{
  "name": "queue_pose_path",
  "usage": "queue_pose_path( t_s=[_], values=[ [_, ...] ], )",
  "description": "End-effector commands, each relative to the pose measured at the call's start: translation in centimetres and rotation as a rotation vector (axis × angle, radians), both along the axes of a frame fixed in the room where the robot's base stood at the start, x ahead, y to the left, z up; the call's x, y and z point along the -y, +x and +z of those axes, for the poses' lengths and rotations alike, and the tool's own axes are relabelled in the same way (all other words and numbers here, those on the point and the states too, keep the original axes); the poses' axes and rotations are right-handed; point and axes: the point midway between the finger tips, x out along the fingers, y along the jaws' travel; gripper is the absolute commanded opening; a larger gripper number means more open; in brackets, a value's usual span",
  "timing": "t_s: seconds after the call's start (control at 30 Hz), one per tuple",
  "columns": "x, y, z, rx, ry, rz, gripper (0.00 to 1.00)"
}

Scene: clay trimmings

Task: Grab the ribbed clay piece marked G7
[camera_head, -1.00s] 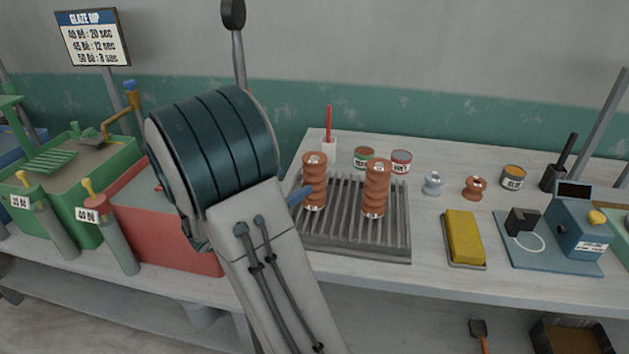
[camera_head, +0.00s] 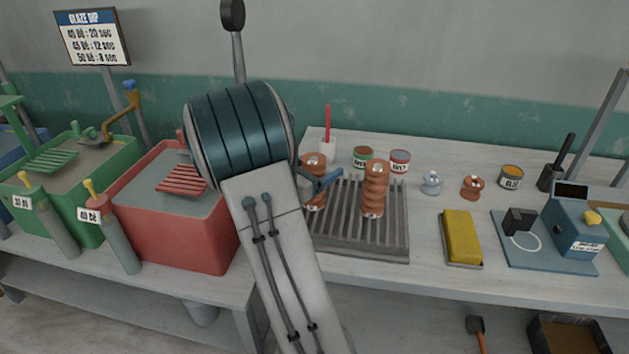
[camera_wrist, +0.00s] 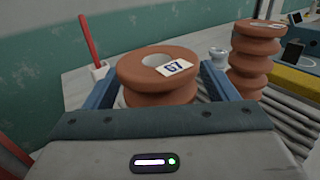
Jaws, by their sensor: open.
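The ribbed clay piece marked G7 (camera_wrist: 160,74) is reddish-brown with a hollow top and a white G7 label. It stands upright between the two blue fingers of my open gripper (camera_wrist: 158,88) in the wrist view. In the head view the same piece (camera_head: 311,190) stands on the left of the slatted rack, partly hidden by my gripper (camera_head: 322,182) and arm. I cannot tell whether the fingers touch it. A second ribbed clay piece (camera_head: 375,190) stands to its right, and also shows in the wrist view (camera_wrist: 255,55); no label is readable on it.
The grey slatted rack (camera_head: 352,240) holds both pieces. Behind it are a red stick in a white holder (camera_head: 328,146) and small cans (camera_head: 400,160). A yellow block (camera_head: 461,236) lies to the right. A red tank (camera_head: 175,230) stands left of my arm.

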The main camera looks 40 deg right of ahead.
Motion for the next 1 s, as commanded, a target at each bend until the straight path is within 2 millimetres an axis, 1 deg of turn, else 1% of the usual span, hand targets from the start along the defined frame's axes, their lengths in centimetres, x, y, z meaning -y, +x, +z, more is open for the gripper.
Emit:
queue_pose_path(
  t_s=[0.03,0.07,0.1,0.17,0.2,0.27,0.3,0.53,0.63,0.77,1.0],
  values=[
    [0.0,0.0,0.0,0.000,0.000,0.000,0.80],
    [0.0,0.0,0.0,0.000,0.000,0.000,0.74],
    [0.0,0.0,0.0,0.000,0.000,0.000,0.63],
    [0.0,0.0,0.0,0.000,0.000,0.000,0.46],
    [0.0,0.0,0.0,0.000,0.000,0.000,0.35],
    [0.0,0.0,0.0,0.000,0.000,0.000,0.18],
    [0.0,0.0,0.1,0.002,-0.002,0.000,0.12],
    [0.0,0.0,0.2,0.003,-0.002,0.000,0.12],
    [0.0,0.0,0.9,0.005,-0.001,0.000,0.12],
    [-0.1,0.0,2.9,0.008,-0.002,0.000,0.12],
    [0.0,0.0,7.4,0.008,-0.002,0.000,0.12]
  ],
)
